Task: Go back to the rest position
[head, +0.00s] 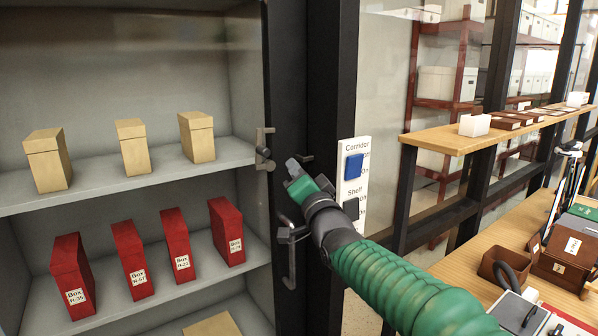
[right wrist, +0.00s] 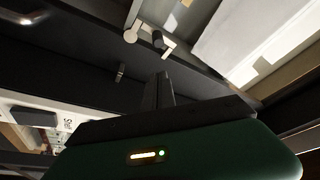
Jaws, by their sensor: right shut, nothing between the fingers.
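My right arm comes in from the lower right of the head view, with a green ribbed sleeve. My right gripper (head: 292,165) is shut and empty, in front of the dark cabinet frame, just right of the upper metal latch (head: 264,150). In the right wrist view the shut fingers (right wrist: 163,90) point up toward dark metal bars, with the latch (right wrist: 150,35) beyond them. Whether the fingers touch anything cannot be told. My left gripper is not in view.
A grey cabinet holds tan boxes (head: 136,147) above and red labelled boxes (head: 175,245) below. A handle (head: 291,250) is below my gripper. A switch panel (head: 353,185) stands right of it. A wooden table (head: 460,262) with brown boxes and other items is at right.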

